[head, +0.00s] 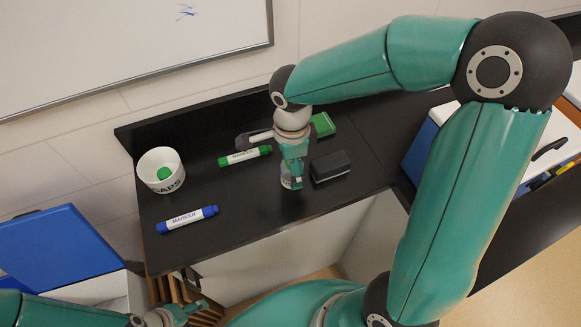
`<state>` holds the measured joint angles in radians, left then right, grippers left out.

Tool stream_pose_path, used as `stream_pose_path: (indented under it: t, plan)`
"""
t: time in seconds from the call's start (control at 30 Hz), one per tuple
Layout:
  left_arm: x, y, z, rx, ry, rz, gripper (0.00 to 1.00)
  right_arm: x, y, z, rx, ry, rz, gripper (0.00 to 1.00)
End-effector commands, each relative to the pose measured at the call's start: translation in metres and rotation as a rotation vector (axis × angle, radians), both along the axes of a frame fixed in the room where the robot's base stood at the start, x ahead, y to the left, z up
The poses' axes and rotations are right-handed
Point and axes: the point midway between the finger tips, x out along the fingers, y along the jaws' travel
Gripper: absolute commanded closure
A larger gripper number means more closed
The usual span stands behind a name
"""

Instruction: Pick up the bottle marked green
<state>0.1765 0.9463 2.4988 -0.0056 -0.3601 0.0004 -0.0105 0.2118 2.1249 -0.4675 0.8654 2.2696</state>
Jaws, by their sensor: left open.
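A small pale object with dark lettering (286,182), possibly a bottle, stands on the black bench, mostly hidden by my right gripper. No green mark can be made out on it. My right gripper (293,175) points down right at this object, with its fingers in front of or around it. I cannot tell whether they grip it. My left gripper (193,308) is open and empty at the bottom edge, low in front of the bench and away from the object.
On the black bench (240,225) are a white caps cup (150,160) with a green cap inside, a green marker (245,156), a blue marker (187,219), a dark block (331,166) and a green block (323,125). Blue-and-white boxes flank it. The bench's front middle is clear.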

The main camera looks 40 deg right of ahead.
Motion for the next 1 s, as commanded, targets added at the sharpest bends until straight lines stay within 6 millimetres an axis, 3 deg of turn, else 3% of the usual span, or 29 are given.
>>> stream_pose_path:
  t: [0.1,0.37,0.7,0.77,1.0]
  plan:
    - [-0.0001,-0.0001,0.0013,0.0,0.0,0.0,0.38,-0.0008,-0.0002,-0.0106,0.001,0.002,0.0,0.17]
    - [-0.0002,0.0,0.0009,0.0,0.0,0.0,0.38,-0.0004,-0.0002,-0.0125,0.001,0.0,0.0,0.19]
    - [-0.0002,0.0,0.0009,0.0,0.001,0.0,0.38,-0.0003,-0.0002,-0.0122,0.001,0.0,0.0,0.73]
    - [-0.0002,0.0,0.0009,0.0,0.0,0.0,0.38,-0.0003,-0.0001,-0.0121,0.001,0.0,0.0,0.78]
    - [-0.0002,0.0,0.0009,0.0,0.0,0.0,0.38,-0.0001,-0.0001,-0.0108,0.001,-0.001,0.0,0.78]
